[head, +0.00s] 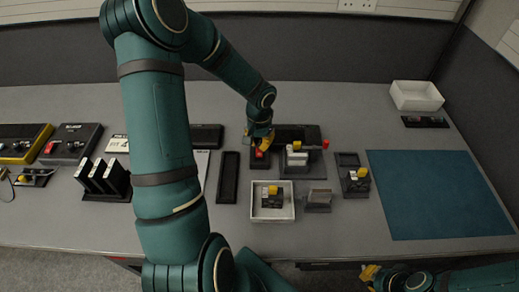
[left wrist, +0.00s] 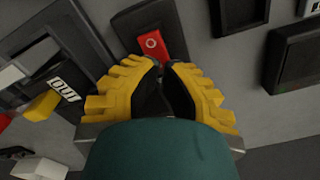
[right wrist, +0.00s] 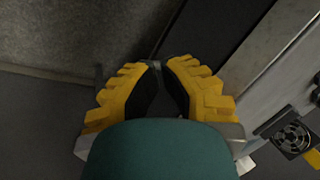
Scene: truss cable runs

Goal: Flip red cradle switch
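The red switch (head: 261,154) sits in a small black housing in the middle of the table. In the left wrist view the red switch (left wrist: 152,44) carries a pale ring mark near one end, and its black housing (left wrist: 135,22) surrounds it. My left gripper (head: 265,141) is over the far end of the switch; its fingertips (left wrist: 161,66) are together, right by the red face. I cannot tell whether they touch it. My right gripper (head: 371,273) is low at the table's front edge, and its fingertips (right wrist: 160,66) are together with nothing between them.
Right of the switch stands a dark device (head: 297,158) with white, yellow and red parts. A blue mat (head: 437,197) lies right, with a white bin (head: 416,96) behind. A black slot plate (head: 229,178) is left.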

